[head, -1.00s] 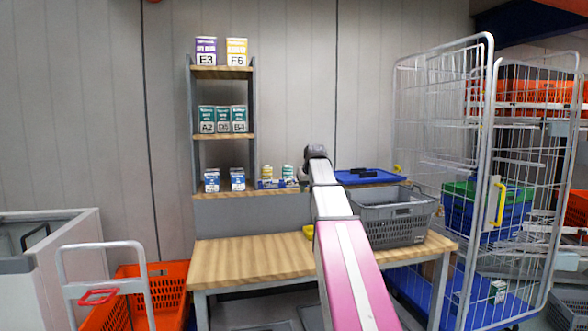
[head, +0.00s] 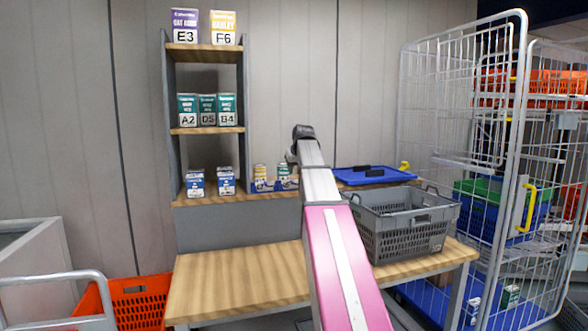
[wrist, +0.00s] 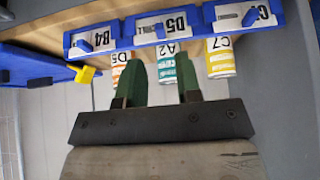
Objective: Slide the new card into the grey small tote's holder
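The grey small tote (head: 385,238) stands on the wooden table, right of my arm. A small pale patch shows on its front; I cannot make out a holder. In the wrist view, white cards marked B4 (wrist: 93,39), D5 (wrist: 161,27) and another partly cut off (wrist: 243,14) sit in blue slots of a rack (wrist: 127,38). I cannot tell which is the new card. My gripper (wrist: 160,68) has two green fingers apart with nothing held between them. They point toward the rack and cans. In the head view my gripper is mostly hidden by my wrist.
Cans marked A2 (wrist: 166,62) and C7 (wrist: 220,58) stand by the rack. A blue lid (head: 372,175) lies on the ledge behind the tote. A wire cage (head: 455,130) stands at right, an orange tote (head: 140,300) at lower left. The table's left part is bare.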

